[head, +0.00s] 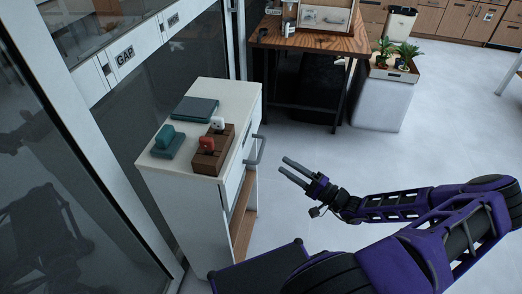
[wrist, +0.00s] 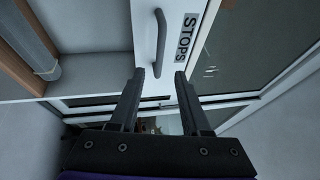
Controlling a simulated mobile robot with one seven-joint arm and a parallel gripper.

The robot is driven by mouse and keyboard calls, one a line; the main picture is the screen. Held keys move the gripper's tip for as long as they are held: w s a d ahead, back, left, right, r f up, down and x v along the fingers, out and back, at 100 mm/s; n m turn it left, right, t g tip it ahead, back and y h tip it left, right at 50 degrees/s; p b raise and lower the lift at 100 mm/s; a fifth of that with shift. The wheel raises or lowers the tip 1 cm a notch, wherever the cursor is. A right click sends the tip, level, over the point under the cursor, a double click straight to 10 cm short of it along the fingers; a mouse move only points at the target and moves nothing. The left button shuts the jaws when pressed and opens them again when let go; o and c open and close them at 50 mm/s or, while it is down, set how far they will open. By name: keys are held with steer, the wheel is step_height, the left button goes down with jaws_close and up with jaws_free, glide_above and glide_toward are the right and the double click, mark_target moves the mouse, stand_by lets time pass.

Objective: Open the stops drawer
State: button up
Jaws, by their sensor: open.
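The stops drawer (wrist: 144,22) is in the white cabinet (head: 212,92), and its front looks flush in the head view. A STOPS label (wrist: 186,38) is on the front in the wrist view. Its grey bar handle (wrist: 160,42) stands out beside the label; in the head view the handle (head: 256,150) is on the cabinet's right side. My gripper (head: 283,164) is open and empty, to the right of the handle and apart from it. In the wrist view my gripper (wrist: 160,74) has its two fingertips on either side of the handle's line.
A teal block (head: 167,141), a dark flat box (head: 195,109) and a brown wooden holder (head: 212,150) with red and white pieces sit on the cabinet. A glass partition (head: 100,180) stands left. A wooden table (head: 310,38) and potted palms (head: 395,55) are behind.

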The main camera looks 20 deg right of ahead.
mark_target(261, 149)
steer(key=x, duration=1)
steer(key=shift+w+a, duration=0.2)
jaws_close()
stand_by(1.0)
